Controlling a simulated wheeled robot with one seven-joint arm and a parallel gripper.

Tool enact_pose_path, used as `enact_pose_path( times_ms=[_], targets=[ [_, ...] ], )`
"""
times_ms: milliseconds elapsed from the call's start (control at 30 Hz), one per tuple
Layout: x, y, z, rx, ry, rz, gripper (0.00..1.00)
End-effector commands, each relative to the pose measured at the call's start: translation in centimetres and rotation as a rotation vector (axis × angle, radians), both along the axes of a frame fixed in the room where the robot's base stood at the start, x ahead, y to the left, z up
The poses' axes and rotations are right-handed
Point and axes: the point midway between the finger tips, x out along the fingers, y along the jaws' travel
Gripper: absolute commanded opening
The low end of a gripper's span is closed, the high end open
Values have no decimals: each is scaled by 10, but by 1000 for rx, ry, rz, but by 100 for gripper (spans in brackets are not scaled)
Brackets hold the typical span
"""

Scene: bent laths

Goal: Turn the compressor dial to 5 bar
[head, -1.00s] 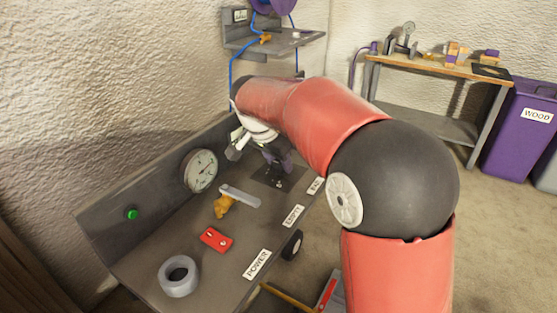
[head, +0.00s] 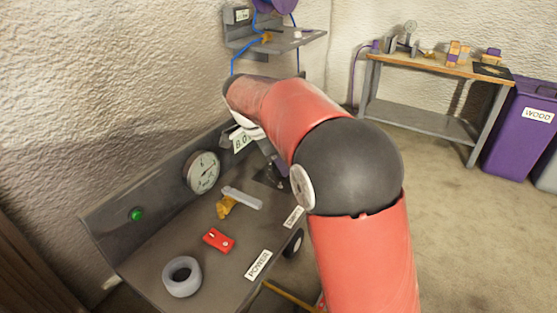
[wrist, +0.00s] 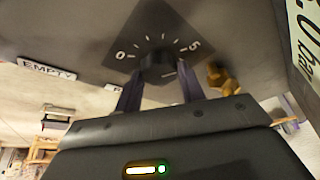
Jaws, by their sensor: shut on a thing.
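The compressor dial (wrist: 157,63) is a dark round knob on a dark plate with white ticks, marked 0 at left and 5 at right in the wrist view. My gripper (wrist: 160,77) is shut on the knob, one finger on each side. A pale line shows on the knob's lower right; I cannot tell exactly which tick it matches. In the head view my arm hides the knob, and only part of the dial plate (head: 268,176) shows. The round white pressure gauge (head: 202,172) is on the upright panel; its reading is too small to tell.
A yellow valve (head: 225,207) with a pale lever (head: 243,198) sits beside the dial; the valve also shows close by the right finger in the wrist view (wrist: 221,80). A sign ending in "0 bar" (wrist: 304,45) stands close.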

Motion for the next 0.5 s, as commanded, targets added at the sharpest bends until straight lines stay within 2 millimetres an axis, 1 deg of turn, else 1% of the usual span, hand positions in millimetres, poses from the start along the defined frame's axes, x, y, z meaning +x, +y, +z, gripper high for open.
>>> enact_pose_path(
  times_ms=[267,300,467,500],
  targets=[
    [-1,1,-1,2,3,1,16],
    [0,1,-1,2,3,1,41],
    [0,1,-1,1,2,1,61],
    [0,1,-1,1,2,1,61]
  ],
)
